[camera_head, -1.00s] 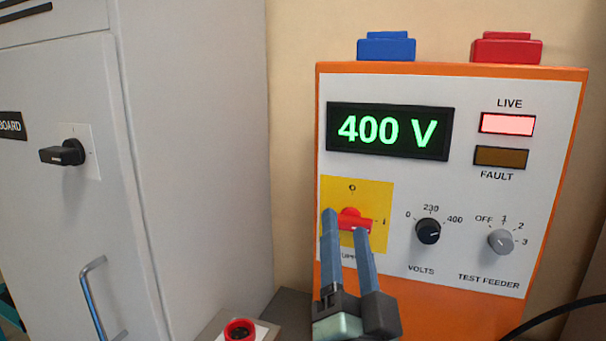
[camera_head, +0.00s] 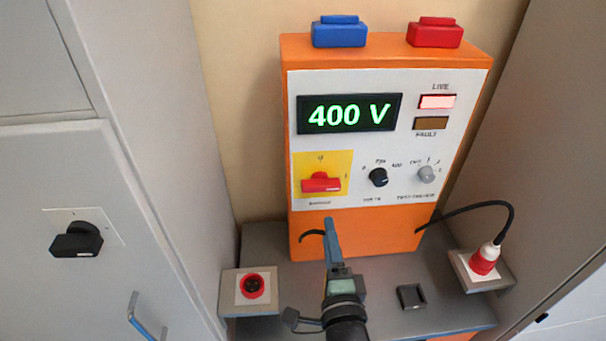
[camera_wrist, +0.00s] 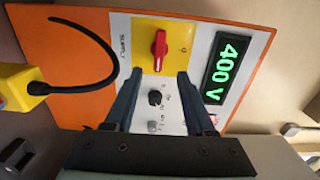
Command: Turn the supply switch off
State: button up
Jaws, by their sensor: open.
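The supply switch (camera_head: 321,183) is a red handle on a yellow plate at the left of the orange supply unit's white panel. Its handle lies level across the plate, along the I mark. It also shows in the wrist view (camera_wrist: 159,48), where the picture is turned sideways. The green display (camera_head: 349,114) reads 400 V and the LIVE lamp (camera_head: 437,102) is lit pink-red. The FAULT lamp (camera_head: 431,123) is dim. My gripper (camera_head: 330,222) is open and empty, below the switch and apart from it. In the wrist view its fingers (camera_wrist: 155,77) stand apart in front of the panel.
A black volts knob (camera_head: 378,177) and a grey feeder knob (camera_head: 426,174) sit right of the switch. A red socket (camera_head: 253,286) is at left, a red plug with black cable (camera_head: 484,260) at right. Grey cabinets stand on both sides. A black holder (camera_head: 411,296) lies on the bench.

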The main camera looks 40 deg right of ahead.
aim_at(322, 190)
jog(key=b+x, duration=0.3)
jog(key=x, duration=1)
jog(key=shift+s+d, duration=0.15)
jog(key=shift+d, duration=0.05)
grip_shut()
